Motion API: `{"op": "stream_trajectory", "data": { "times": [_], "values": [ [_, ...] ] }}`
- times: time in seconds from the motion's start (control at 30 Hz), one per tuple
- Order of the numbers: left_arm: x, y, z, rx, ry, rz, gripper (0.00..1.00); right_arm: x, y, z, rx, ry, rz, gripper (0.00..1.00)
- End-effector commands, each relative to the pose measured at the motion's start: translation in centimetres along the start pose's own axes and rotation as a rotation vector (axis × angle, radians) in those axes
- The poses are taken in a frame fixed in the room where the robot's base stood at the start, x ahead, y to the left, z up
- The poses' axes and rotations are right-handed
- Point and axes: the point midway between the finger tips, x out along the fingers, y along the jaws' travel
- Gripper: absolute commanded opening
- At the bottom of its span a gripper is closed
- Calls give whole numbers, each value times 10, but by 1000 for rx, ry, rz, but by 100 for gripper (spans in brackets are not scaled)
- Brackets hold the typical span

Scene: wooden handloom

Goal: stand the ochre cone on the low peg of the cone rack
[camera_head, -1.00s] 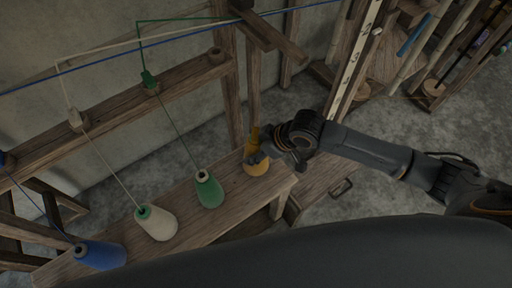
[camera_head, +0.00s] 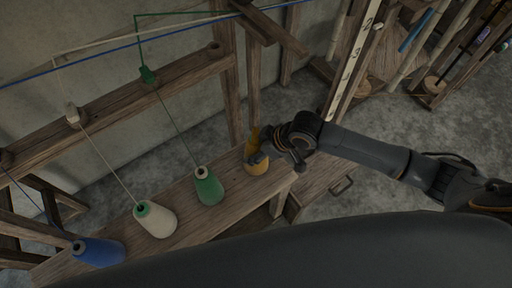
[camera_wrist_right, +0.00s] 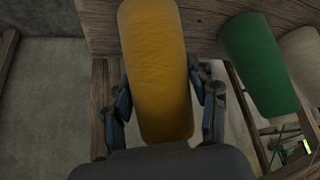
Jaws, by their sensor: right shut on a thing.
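The ochre cone (camera_head: 256,165) is at the right end of the rack's low board (camera_head: 180,199) in the head view. My right gripper (camera_head: 262,156) is shut on it from the right. In the right wrist view the ochre cone (camera_wrist_right: 157,70) stands large between the two fingers of the gripper (camera_wrist_right: 163,100). Its base appears at or close to the board; I cannot tell whether it touches. Any peg under the cone is hidden. My left gripper does not show.
On the low board, a green cone (camera_head: 208,187), a cream cone (camera_head: 155,220) and a blue cone (camera_head: 99,252) stand to the left. Threads rise from them to the upper rail (camera_head: 120,99). A wooden post (camera_head: 253,90) stands behind the ochre cone.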

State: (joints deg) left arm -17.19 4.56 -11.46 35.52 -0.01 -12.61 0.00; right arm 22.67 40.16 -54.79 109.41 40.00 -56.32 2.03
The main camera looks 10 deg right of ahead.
Motion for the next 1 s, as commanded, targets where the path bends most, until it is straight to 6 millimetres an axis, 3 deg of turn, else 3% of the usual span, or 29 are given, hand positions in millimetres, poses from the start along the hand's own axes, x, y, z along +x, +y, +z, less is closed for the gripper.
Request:
{"op": "stream_trajectory", "data": {
  "times": [0.9,0.93,1.0],
  "values": [
    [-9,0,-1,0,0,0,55,-1,0,-1,-1,3,0,16],
    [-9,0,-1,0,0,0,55,-1,0,-1,-1,3,0,62],
    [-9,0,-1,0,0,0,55,-1,0,-1,0,2,0,76]
  ]
}}
